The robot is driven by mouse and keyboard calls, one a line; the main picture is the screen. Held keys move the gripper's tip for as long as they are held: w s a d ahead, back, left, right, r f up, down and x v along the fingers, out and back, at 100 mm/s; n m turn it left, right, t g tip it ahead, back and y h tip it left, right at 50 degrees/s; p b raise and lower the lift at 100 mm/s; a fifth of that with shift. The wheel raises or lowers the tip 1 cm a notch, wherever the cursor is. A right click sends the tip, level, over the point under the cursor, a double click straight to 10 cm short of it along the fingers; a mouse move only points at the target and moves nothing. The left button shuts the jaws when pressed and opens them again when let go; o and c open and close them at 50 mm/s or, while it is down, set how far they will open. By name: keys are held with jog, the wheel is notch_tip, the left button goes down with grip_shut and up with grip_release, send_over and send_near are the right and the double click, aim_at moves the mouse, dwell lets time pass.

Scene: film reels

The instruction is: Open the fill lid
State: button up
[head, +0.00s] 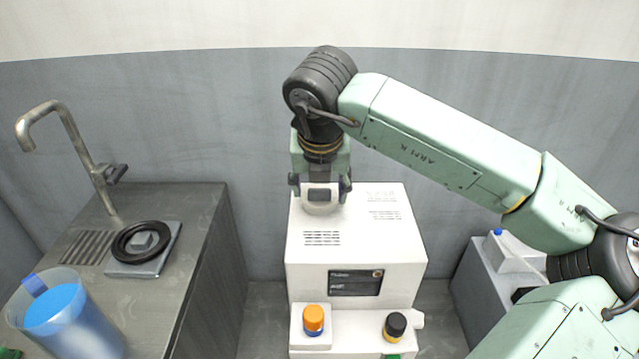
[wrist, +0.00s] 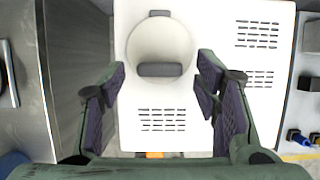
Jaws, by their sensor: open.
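The fill lid (wrist: 160,35) is a round white disc on top of the white machine (wrist: 190,135), with a dark grey bar handle (wrist: 160,70) at its near edge and a small grey hinge-like tab at its far edge. The lid lies flat and looks closed. In the head view it is mostly hidden under my gripper (head: 320,188), with its near rim showing. In the wrist view my gripper (wrist: 163,78) is open and empty, its purple-padded fingers on either side of the handle, apart from it. The height between fingers and handle is hard to tell.
A sink counter (head: 200,215) stands left with a tap (head: 75,135) and a blue-filled jug (head: 70,320). A grey unit (head: 480,285) stands right.

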jog(key=shift+w+f, duration=0.15)
jog(key=shift+f, duration=0.25)
jog(key=shift+c, duration=0.2)
grip_shut()
dwell(0.3)
